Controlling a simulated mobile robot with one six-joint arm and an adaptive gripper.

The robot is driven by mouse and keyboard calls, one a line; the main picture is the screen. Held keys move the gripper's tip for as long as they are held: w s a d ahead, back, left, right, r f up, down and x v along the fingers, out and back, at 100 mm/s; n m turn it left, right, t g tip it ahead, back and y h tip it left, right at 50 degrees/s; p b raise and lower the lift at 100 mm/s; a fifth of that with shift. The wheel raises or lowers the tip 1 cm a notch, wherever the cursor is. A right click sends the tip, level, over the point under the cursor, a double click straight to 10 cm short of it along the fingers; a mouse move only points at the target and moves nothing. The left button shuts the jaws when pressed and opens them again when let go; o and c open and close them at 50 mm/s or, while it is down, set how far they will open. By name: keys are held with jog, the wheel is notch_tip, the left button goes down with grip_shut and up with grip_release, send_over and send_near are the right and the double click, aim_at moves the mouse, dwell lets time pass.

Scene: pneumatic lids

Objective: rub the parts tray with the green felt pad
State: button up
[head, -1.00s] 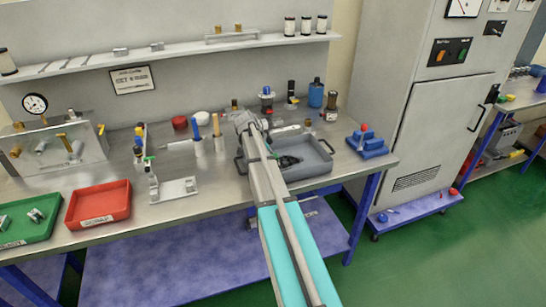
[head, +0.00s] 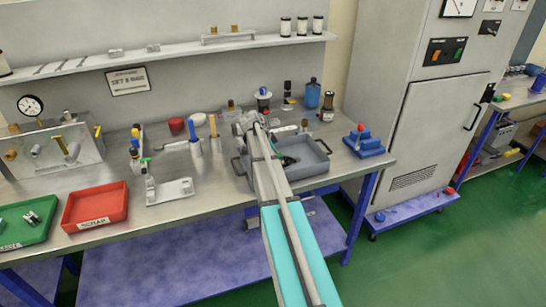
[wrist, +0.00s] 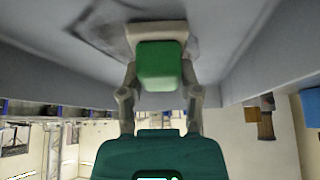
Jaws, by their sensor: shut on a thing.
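The grey parts tray (head: 313,168) stands on the bench, right of centre in the head view, partly covered by my arm. In the wrist view its grey inside (wrist: 245,25) fills the upper part, with a dark smear around the pad. My gripper (wrist: 160,72) is shut on the green felt pad (wrist: 158,60), a green block with a pale base at its far end. The pad is inside the tray, close to the floor; I cannot tell whether it touches.
A blue stepped block (head: 369,147) stands right of the tray. Bottles, including a blue one (head: 312,95), stand behind. Bare bench lies left of the tray.

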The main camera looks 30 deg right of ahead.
aim_at(291, 163)
jog(key=shift+d, duration=0.2)
dwell(0.3)
jog(key=shift+s+d, duration=0.25)
jog(key=shift+d, duration=0.55)
jog(key=shift+s+d, duration=0.25)
jog(key=shift+d, duration=0.5)
jog(key=shift+d, duration=0.1)
jog(key=shift+s+d, duration=0.2)
jog(key=shift+d, duration=0.6)
jog(key=shift+s+d, duration=0.15)
jog(key=shift+d, duration=0.65)
jog(key=shift+s, duration=0.1)
jog(key=shift+s+a+f, duration=0.1)
jog(key=shift+s+a, duration=0.05)
jog(key=shift+s, duration=0.35)
jog(key=shift+s+a, duration=0.15)
jog(key=shift+s, duration=0.3)
jog(key=shift+w+a, duration=0.25)
jog(key=shift+a, duration=0.55)
jog(key=shift+w+a, duration=0.2)
jog(key=shift+a, duration=0.6)
jog(key=shift+a, duration=0.1)
